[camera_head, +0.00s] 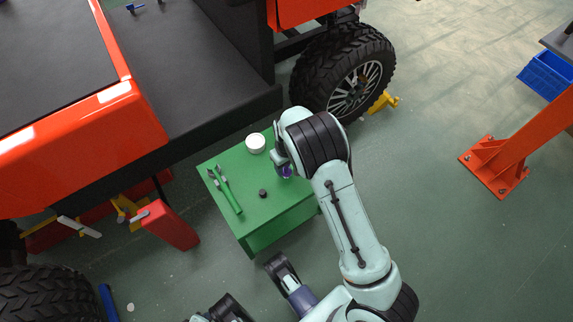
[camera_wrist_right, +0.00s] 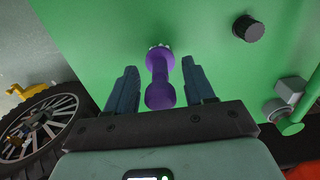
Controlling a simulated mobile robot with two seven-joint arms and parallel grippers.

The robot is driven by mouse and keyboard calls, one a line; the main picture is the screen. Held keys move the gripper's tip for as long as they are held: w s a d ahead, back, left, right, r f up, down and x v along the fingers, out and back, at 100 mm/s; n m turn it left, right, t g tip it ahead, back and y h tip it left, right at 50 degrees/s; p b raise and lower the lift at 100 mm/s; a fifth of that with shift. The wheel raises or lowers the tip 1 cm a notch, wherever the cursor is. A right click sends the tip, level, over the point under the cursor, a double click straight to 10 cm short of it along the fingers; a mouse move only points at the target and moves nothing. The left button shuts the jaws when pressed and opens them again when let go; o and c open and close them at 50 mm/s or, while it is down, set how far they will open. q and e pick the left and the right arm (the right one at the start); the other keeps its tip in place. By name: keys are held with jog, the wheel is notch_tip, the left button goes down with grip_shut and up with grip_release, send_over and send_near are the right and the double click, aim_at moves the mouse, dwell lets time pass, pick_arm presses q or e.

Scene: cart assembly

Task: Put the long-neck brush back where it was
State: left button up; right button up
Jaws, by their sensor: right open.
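A purple brush (camera_wrist_right: 159,80) with a rounded end and pale bristle-like tufts at its far end is on or just above the green table top (camera_wrist_right: 95,25); I cannot tell if it touches. In the right wrist view my right gripper (camera_wrist_right: 159,68) is open, with one finger on each side of the brush and gaps between. In the head view the right gripper (camera_head: 287,168) is at the table's right side, mostly hidden by its own wrist, and a bit of purple (camera_head: 286,171) shows there.
On the table (camera_head: 266,212) are a white round container (camera_head: 256,143), a small black knob-like piece (camera_head: 263,193) and green-handled tools (camera_head: 230,190). The cart's wheel (camera_head: 345,75) stands behind the table. A red block (camera_head: 170,226) is on its left.

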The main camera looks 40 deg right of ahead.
notch_tip(320, 180, up, 8)
jog(key=p, duration=0.2)
jog(key=shift+f+p, duration=0.25)
jog(key=shift+p, duration=0.05)
pick_arm(q)
notch_tip(320, 180, up, 6)
jog(key=w+d+p, duration=0.1)
jog(key=d, duration=0.1)
jog(key=shift+w+t, duration=0.2)
jog(key=shift+t, duration=0.1)
pick_arm(e)
jog(key=shift+r, duration=2.4)
pick_arm(q)
jog(key=shift+f, duration=0.1)
